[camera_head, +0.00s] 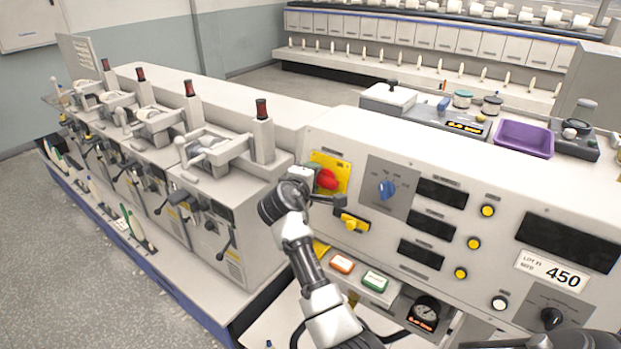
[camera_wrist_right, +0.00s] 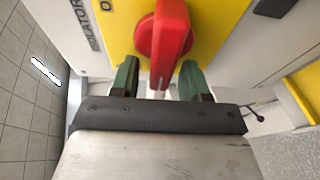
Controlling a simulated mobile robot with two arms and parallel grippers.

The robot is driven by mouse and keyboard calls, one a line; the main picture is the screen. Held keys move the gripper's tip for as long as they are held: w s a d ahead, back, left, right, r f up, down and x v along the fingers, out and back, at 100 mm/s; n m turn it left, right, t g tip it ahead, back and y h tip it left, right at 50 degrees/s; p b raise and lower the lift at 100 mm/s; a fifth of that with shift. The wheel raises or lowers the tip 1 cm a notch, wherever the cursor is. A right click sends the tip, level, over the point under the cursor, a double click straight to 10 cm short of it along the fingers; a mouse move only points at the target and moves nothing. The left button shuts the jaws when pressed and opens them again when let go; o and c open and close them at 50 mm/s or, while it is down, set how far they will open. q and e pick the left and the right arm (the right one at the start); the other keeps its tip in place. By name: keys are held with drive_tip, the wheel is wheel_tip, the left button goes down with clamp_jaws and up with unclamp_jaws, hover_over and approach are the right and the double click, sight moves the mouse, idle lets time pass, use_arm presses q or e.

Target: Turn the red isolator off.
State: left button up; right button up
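The red isolator (camera_head: 327,180) is a rotary knob on a yellow plate (camera_head: 336,160) at the left end of the sloping control panel. In the right wrist view the red isolator (camera_wrist_right: 163,35) has a raised handle running nearly up and down the picture, slightly tilted. Lettering beside it reads as part of "ISOLATOR", with an "O". My right gripper (camera_head: 311,180) is at the knob; in its wrist view the gripper (camera_wrist_right: 159,78) has one dark green finger on each side of the handle's lower end. The fingers are apart; I cannot tell whether either touches. My left gripper is not in view.
A yellow switch (camera_head: 354,222) and a blue selector (camera_head: 387,189) sit close beside the isolator. Orange (camera_head: 342,264) and green (camera_head: 375,281) buttons lie below. Winding heads with red-topped posts (camera_head: 262,110) stand to the left.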

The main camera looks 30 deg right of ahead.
drive_tip(key=shift+s+a, duration=0.1)
drive_tip(key=shift+a, duration=0.15)
drive_tip(key=b+v, duration=0.4)
drive_tip(key=v, duration=0.6)
drive_tip(key=shift+s, duration=0.1)
